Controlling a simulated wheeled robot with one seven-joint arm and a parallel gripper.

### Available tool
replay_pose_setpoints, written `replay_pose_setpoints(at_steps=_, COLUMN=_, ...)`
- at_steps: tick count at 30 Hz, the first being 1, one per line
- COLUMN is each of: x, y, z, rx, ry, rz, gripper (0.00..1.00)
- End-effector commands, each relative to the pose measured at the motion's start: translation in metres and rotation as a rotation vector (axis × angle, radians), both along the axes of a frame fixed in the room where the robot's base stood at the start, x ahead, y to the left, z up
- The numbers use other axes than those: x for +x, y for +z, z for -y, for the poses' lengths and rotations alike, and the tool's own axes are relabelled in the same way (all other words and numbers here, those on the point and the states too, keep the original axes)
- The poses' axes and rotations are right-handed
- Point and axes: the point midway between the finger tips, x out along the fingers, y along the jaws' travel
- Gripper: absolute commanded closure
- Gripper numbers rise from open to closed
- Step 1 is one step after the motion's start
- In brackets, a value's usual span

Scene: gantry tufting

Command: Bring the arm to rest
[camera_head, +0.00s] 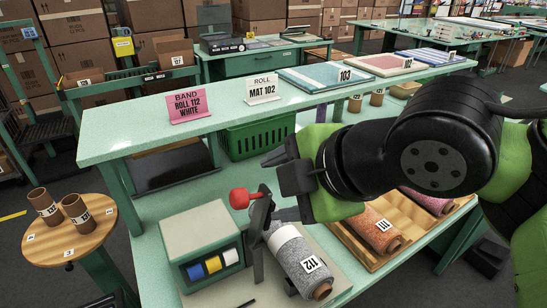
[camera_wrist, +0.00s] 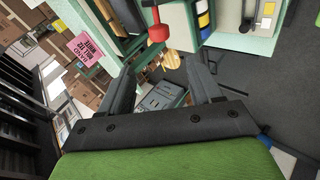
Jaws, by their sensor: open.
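My gripper (camera_head: 269,187) is open, held out over the green workbench at the end of my black and green arm. Nothing shows between its fingers in the wrist view (camera_wrist: 160,66). The red knob also shows beyond the fingers in the wrist view (camera_wrist: 158,33). My arm hides part of the bench.
A raised shelf (camera_head: 230,118) carries a pink sign (camera_head: 187,107), a white sign (camera_head: 262,88) and mats. A green basket (camera_head: 257,137) stands under it. Rolls lie in a wooden tray (camera_head: 387,262) beneath my arm. A round stand (camera_head: 85,245) with brown tubes is at left.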

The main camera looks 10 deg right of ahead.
Motion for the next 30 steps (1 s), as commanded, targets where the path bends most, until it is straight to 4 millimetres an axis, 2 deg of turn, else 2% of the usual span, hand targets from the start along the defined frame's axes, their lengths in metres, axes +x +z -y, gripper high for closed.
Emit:
replay_pose_setpoints(at_steps=8, x=-0.002, y=0.001, z=0.001, rx=0.000, ry=0.000, rz=-0.001, gripper=0.36)
replay_pose_setpoints(at_steps=11, x=-0.003, y=-0.003, z=0.000, rx=0.042, ry=-0.054, rz=-0.032, gripper=0.36)
replay_pose_setpoints(at_steps=14, x=-0.010, y=-0.021, z=0.000, rx=0.207, ry=-0.299, rz=-0.163, gripper=0.36)
replay_pose_setpoints(at_steps=16, x=-0.022, y=-0.049, z=0.006, rx=0.353, ry=-0.568, rz=-0.294, gripper=0.36)
replay_pose_setpoints(at_steps=18, x=-0.039, y=-0.080, z=0.019, rx=0.477, ry=-0.852, rz=-0.403, gripper=0.36)
replay_pose_setpoints(at_steps=22, x=-0.071, y=-0.129, z=0.050, rx=0.623, ry=-1.289, rz=-0.497, gripper=0.36)
replay_pose_setpoints(at_steps=25, x=-0.086, y=-0.147, z=0.065, rx=0.673, ry=-1.463, rz=-0.506, gripper=0.36)
replay_pose_setpoints(at_steps=30, x=-0.088, y=-0.152, z=0.070, rx=0.686, ry=-1.507, rz=-0.506, gripper=0.36)
